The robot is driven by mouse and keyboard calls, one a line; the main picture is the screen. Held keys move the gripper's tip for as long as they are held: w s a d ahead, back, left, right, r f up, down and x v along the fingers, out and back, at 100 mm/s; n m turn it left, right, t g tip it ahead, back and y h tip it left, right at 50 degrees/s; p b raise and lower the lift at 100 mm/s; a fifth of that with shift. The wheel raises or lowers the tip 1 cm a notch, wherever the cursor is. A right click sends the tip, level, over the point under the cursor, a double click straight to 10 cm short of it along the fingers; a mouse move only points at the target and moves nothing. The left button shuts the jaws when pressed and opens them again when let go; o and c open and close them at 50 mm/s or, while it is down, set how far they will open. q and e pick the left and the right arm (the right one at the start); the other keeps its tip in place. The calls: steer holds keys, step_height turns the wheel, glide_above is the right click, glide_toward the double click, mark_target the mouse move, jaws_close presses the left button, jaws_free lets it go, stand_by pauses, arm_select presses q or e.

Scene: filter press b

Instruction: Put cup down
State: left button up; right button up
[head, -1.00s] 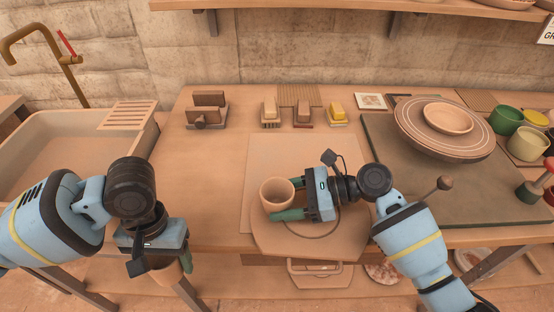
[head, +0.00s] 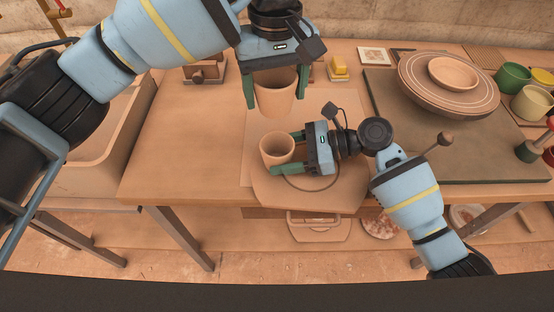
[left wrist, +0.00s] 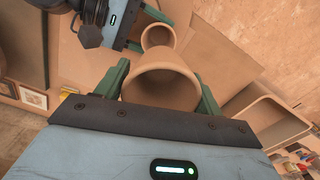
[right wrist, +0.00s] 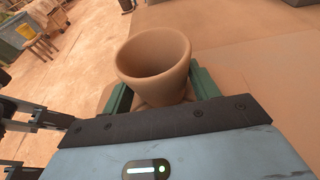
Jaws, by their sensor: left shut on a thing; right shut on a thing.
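One terracotta-coloured cup (head: 276,97) is between the green fingers of my left gripper (head: 275,88), which is shut on it. It is held upright above the table, behind the other cup; it also shows in the left wrist view (left wrist: 163,88). A second, similar cup (head: 277,148) is between the fingers of my right gripper (head: 284,152), which is shut on it, low over the board at the table's front. It fills the middle of the right wrist view (right wrist: 154,58). I cannot tell whether its base touches the board.
A round-fronted board (head: 325,195) lies under the right cup at the table's front edge. A dark mat (head: 400,150) at the right bears a large plate (head: 415,105) with a bowl (head: 453,73). Green and yellow cups stand farther right.

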arm_select(q)
steer(key=shift+d+r, duration=0.2)
glide_toward(277, 133)
steer(key=s+f, duration=0.3)
steer(key=f, duration=0.2)
stand_by(0.4)
steer(key=shift+f, duration=0.7)
steer(key=o, duration=1)
steer(key=shift+o, duration=0.2)
step_height(277, 133, up, 13)
steer(key=shift+r, duration=0.1)
arm_select(e)
steer(key=o, duration=0.8)
steer(key=shift+o, duration=0.2)
